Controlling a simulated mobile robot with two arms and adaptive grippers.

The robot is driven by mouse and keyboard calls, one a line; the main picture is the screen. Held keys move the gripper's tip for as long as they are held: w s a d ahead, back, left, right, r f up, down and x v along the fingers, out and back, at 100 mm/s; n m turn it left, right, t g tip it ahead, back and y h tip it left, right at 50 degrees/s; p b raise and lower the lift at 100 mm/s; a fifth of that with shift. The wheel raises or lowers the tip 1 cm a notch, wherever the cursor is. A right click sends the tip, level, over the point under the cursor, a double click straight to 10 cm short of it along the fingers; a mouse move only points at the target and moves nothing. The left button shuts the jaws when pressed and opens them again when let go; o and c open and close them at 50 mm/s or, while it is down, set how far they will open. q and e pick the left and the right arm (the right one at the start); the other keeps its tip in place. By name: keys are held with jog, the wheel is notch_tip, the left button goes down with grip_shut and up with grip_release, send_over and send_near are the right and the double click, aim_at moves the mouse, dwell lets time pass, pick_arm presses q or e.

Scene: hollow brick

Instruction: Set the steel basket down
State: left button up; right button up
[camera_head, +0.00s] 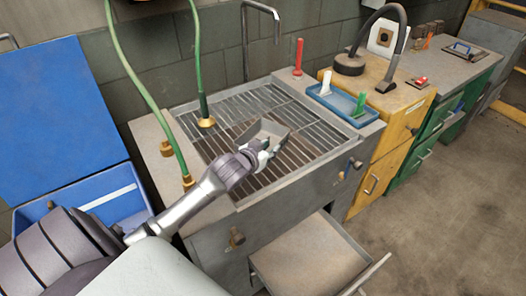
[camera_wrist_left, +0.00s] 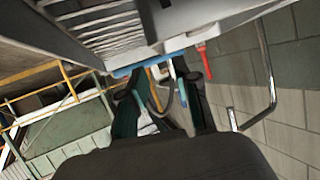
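The steel basket (camera_head: 263,133) is a small grey open box in the head view. It sits on or just above the slatted grate (camera_head: 300,155) of the grey sink unit; the exact contact is hard to see. My left gripper (camera_head: 264,148) is at its near side, partly covering it. In the left wrist view the gripper's two fingers (camera_wrist_left: 160,85) stand apart with background showing between them. My right gripper is not in view.
A green hose (camera_head: 200,75) with brass ends hangs over the grate's left side. A blue tray (camera_head: 340,103) with brushes stands right of the grate, and a red-handled tool (camera_head: 298,58) behind it. An open drawer (camera_head: 310,258) juts out in front. The grate's right half is clear.

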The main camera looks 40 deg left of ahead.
pick_arm(q)
jog(key=v, duration=0.4)
jog(key=shift+r, duration=0.1)
jog(key=shift+s+d, duration=0.1)
dwell(0.4)
